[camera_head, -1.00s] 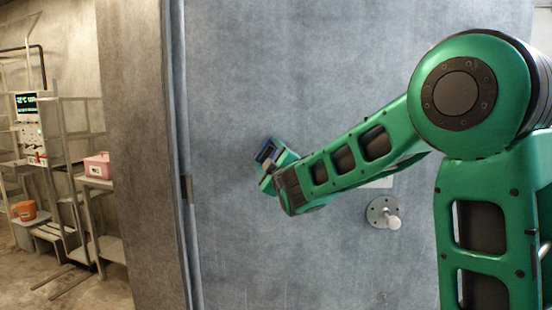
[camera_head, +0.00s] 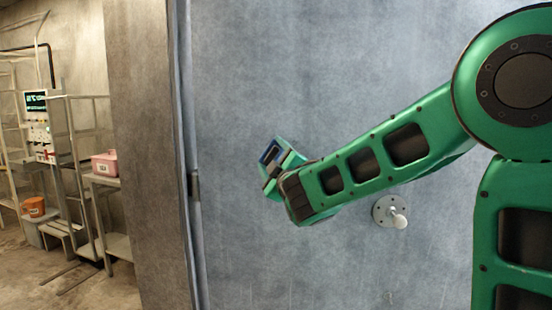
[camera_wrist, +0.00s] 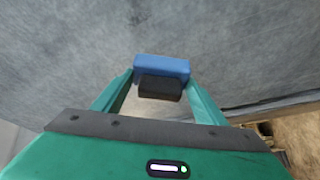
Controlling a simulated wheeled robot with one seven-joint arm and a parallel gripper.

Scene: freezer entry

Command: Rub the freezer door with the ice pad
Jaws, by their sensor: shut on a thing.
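The freezer door (camera_head: 330,80) is a large grey-blue frosted panel that fills the middle of the head view. It also fills the upper part of the wrist view (camera_wrist: 60,60). My gripper (camera_wrist: 160,88) is shut on the ice pad (camera_wrist: 162,67), a blue block with a dark part facing the wrist camera. In the head view the gripper (camera_head: 275,158) is in front of the door, left of the handle, with a bit of the blue pad (camera_head: 268,152) showing. I cannot tell whether the pad touches the door.
A round handle plate with a white knob (camera_head: 390,211) is on the door below my arm. A grey wall edge (camera_head: 150,150) stands left of the door. Further left are metal racks, a pink box (camera_head: 105,164), an orange bucket (camera_head: 34,207) and a control panel (camera_head: 37,115).

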